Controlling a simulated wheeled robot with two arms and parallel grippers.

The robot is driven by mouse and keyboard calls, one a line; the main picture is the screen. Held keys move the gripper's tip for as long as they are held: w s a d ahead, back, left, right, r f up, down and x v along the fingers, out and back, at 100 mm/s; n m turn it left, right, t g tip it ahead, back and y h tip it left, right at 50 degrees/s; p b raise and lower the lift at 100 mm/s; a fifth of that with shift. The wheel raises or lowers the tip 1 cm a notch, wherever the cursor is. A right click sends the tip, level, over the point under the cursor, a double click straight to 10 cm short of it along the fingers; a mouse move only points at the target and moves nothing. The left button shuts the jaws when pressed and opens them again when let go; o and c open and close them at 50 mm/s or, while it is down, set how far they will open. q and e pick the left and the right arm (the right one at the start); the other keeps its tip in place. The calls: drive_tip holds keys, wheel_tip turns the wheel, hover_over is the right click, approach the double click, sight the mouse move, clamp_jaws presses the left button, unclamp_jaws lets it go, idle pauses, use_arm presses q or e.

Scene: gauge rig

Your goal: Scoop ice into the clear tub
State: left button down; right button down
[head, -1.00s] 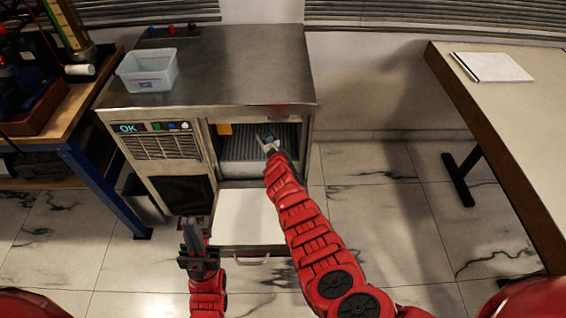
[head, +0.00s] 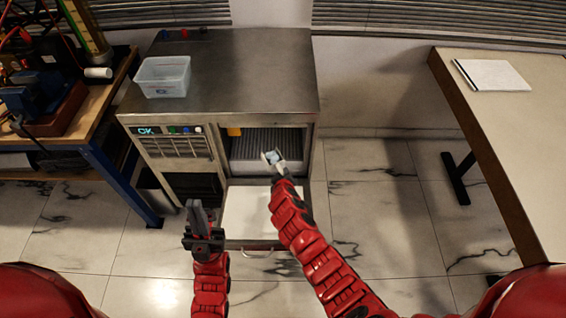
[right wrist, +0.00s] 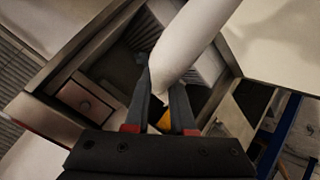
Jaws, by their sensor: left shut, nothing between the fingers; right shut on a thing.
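My right gripper (head: 277,165) is at the machine's open front, shut on a pale scoop-like thing (head: 271,156). In the right wrist view this thing (right wrist: 188,45) is a smooth white cylinder that hides much of the opening. Its far end and any load are not clear. A grey ribbed surface (head: 255,148) shows inside; I cannot make out loose ice. My left gripper (head: 197,215) is shut and empty in front of the machine.
The lowered white door (head: 245,215) lies below the opening. A cluttered workbench (head: 105,110) stands left, and a table (head: 500,130) with paper (head: 492,74) stands right. Floor between machine and table is clear.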

drive_tip(key=s+r+p, duration=0.2)
drive_tip(key=s, duration=0.5)
drive_tip(key=shift+r, duration=0.35)
